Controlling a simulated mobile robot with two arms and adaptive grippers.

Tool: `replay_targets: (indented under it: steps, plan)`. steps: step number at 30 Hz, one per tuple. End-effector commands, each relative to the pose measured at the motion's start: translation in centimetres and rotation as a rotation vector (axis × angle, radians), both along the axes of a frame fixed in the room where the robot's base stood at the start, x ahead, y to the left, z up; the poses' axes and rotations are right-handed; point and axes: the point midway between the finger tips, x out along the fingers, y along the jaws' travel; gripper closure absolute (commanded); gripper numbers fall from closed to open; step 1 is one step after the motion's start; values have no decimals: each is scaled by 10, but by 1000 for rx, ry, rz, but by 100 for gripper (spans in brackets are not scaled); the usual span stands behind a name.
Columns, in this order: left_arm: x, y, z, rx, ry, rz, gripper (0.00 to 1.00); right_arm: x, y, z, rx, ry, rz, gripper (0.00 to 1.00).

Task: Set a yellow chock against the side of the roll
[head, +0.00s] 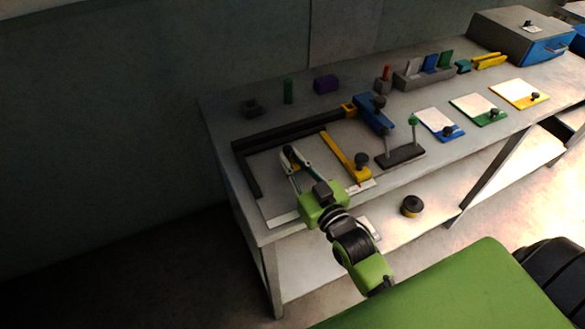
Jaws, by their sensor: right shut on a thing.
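My right gripper (296,160) reaches over the grey plate at the front left of the bench. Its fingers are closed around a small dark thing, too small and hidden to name. Two yellow pieces (490,61) lie side by side at the back right of the bench, far from my right gripper; they may be chocks. I cannot tell for sure which thing is the roll. A round black and yellow piece (411,206) sits on the lower shelf. My left gripper is not in view.
A yellow bar with a black knob (345,155) lies right of my gripper. A dark frame (285,135) edges the plate. Coloured cards (478,108), a rack (425,74) and a grey box (515,35) occupy the right.

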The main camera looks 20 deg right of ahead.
Motion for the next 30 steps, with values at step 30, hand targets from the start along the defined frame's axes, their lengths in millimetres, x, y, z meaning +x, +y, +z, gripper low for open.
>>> replay_targets:
  steps: [30]
  plan:
    - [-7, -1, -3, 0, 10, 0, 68, -1, 1, -31, 0, 1, 0, 69]
